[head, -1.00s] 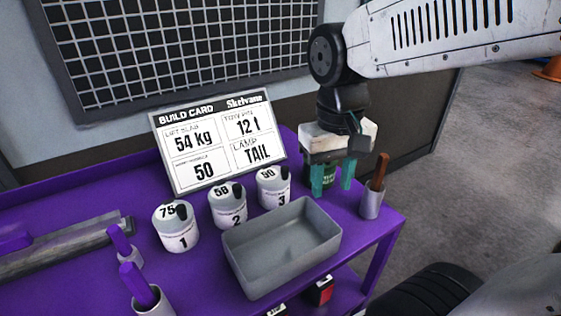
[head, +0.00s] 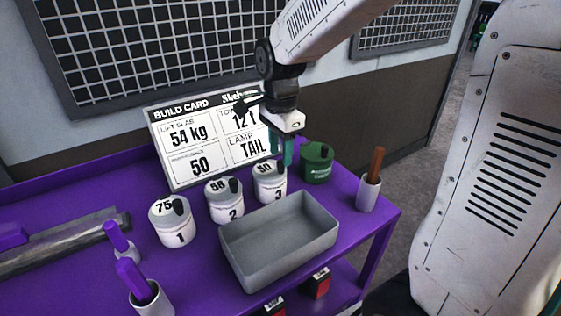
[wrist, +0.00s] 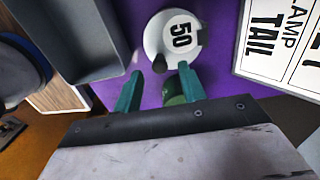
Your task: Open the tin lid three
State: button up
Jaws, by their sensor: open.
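Tin three (head: 268,188) is a white tin on the purple cart, third in a row. Its pale lid, marked 50 (head: 263,168), is on it, with a dark knob (head: 281,170) at the rim. My gripper (head: 281,160) is above and just behind this tin, its two green fingers pointing down. In the wrist view, the round lid (wrist: 170,36) lies just beyond the fingertips, and the knob (wrist: 160,63) shows between them. My gripper (wrist: 160,70) is open and holds nothing. I cannot tell whether a finger touches the knob.
Tin one (head: 172,229) and tin two (head: 225,206) stand to the left, lids on. A grey tray (head: 245,265) lies in front. A green tin (head: 318,170) and a cup with a brown handle (head: 367,194) stand right. The build card (head: 180,150) stands behind.

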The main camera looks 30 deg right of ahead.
aim_at(281, 161)
jog(key=shift+f, duration=1.95)
grip_shut()
